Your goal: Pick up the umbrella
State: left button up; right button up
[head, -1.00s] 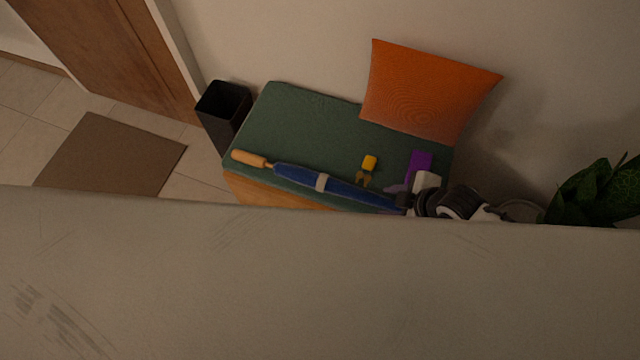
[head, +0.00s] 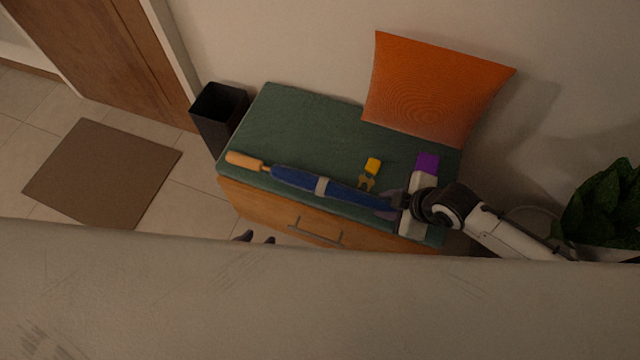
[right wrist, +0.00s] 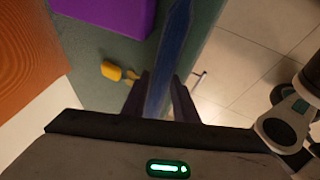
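The folded blue umbrella (head: 290,177) lies along the front of the green bench top, its wooden handle (head: 243,161) to the left and a pale band (head: 322,186) around its middle. My right gripper (head: 393,203) is at its right end, with one finger on each side. In the right wrist view the blue umbrella (right wrist: 170,60) runs between the two fingers of my right gripper (right wrist: 161,78). I cannot tell whether both fingers press on it. My left gripper (head: 257,238) shows only two dark fingertips, apart and empty, in front of the bench.
The bench's green top (head: 300,120) also holds a small yellow object (head: 372,165), a purple item (head: 427,163) and an orange cushion (head: 435,90). A black bin (head: 218,115) stands left, a plant (head: 605,205) right. The drawer handle (head: 318,232) faces front.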

grip_shut()
jog(key=shift+r, duration=0.15)
